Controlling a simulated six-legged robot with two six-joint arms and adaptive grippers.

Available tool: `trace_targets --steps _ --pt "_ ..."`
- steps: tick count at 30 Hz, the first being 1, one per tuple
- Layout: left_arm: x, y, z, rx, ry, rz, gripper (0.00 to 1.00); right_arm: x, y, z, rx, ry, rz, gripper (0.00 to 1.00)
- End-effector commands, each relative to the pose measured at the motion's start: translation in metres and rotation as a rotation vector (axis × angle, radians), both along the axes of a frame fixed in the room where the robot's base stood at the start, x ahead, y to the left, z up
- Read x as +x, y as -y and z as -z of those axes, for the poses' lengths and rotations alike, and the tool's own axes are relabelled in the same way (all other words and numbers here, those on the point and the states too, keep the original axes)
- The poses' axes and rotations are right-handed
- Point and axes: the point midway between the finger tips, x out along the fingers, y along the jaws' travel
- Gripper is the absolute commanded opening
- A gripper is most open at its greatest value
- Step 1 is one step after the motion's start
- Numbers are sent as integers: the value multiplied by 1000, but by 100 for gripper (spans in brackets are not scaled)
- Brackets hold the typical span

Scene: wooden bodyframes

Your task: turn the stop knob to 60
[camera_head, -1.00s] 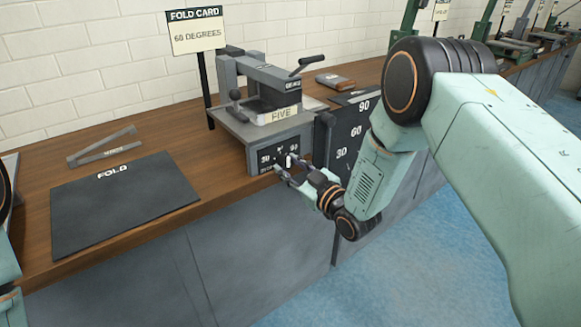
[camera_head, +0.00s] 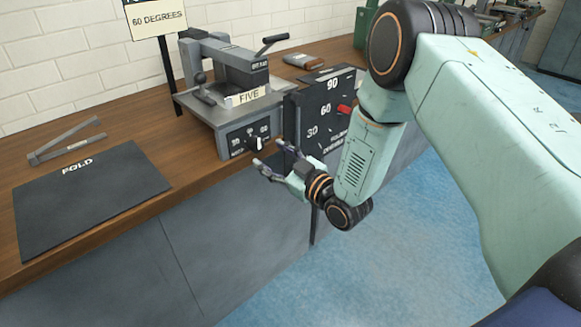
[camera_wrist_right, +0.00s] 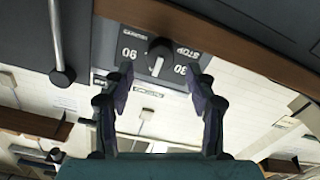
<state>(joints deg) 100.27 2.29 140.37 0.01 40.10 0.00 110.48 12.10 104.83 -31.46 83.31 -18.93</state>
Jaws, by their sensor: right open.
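The stop knob (camera_head: 257,143) is a dark knob with a white pointer on the grey front panel (camera_head: 234,142) of the bending machine. In the right wrist view the knob (camera_wrist_right: 158,55) sits between upside-down numbers, its white mark pointing down and slightly left. The exact reading is too small to tell. My right gripper (camera_head: 270,153) is open and empty just in front of the panel, apart from the knob. In the wrist view its two fingers (camera_wrist_right: 159,78) are spread below the knob. A sign (camera_head: 156,15) reads 60 degrees. My left gripper is out of view.
Right of the machine a dark angle board (camera_head: 318,112) shows 30, 60 and 90, with a red marker (camera_head: 344,109) near 60. A lever handle (camera_head: 272,42) rises above the machine. A dark FOLD mat (camera_head: 85,205) and a metal angle piece (camera_head: 68,143) lie left on the wooden bench.

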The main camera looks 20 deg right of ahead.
Motion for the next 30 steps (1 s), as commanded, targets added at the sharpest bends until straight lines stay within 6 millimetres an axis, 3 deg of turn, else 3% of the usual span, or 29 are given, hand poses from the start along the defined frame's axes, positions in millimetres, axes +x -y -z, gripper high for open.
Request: trace_targets --steps 6,12,30 --pt "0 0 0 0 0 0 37 -42 16 0 5 -1 4 57" --pt "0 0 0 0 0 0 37 -64 24 0 2 0 2 57" --pt "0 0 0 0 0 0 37 -71 25 0 1 1 0 57"
